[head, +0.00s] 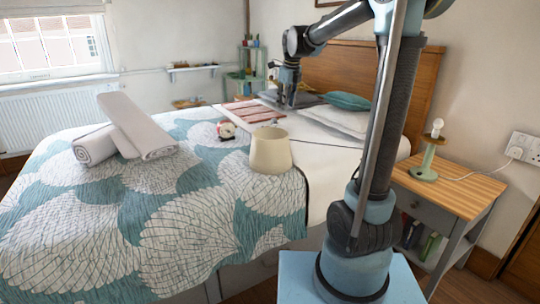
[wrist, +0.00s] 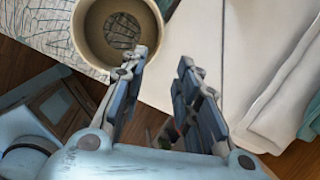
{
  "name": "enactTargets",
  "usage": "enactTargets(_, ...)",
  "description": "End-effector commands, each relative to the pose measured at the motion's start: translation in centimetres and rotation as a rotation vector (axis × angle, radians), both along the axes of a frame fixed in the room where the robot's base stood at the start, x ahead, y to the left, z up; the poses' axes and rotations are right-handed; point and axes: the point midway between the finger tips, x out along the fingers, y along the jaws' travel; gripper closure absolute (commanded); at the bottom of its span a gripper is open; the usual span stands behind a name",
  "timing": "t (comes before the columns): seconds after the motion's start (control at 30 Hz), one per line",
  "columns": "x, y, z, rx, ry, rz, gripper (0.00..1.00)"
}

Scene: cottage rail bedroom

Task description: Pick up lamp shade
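The lamp shade (head: 270,152), a cream open-topped drum, stands on the bed near its right edge. In the wrist view the lamp shade (wrist: 84,42) appears from above at the upper left, with the patterned cover visible through it. My gripper (head: 291,102) is above the bed, behind the shade in the head view. In the wrist view the gripper's fingers (wrist: 163,66) are apart with nothing held between them. The left finger overlaps the shade's rim in the picture; I cannot tell whether it touches.
Rolled towels (head: 125,136) lie at the bed's left. A nightstand (head: 455,190) at right bears a green shadeless lamp base (head: 428,158). Pillows (head: 338,120) lie by the headboard.

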Motion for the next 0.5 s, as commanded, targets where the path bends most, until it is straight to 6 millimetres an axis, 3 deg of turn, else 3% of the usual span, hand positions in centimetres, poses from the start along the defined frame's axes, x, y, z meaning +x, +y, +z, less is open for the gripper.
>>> enactTargets(0.17, 0.7, 0.4, -1.7, 0.005, 0.002, -0.015, 0.71)
enactTargets(0.5, 2.2, 1.1, -7.5, 0.004, 0.001, -0.012, 0.71)
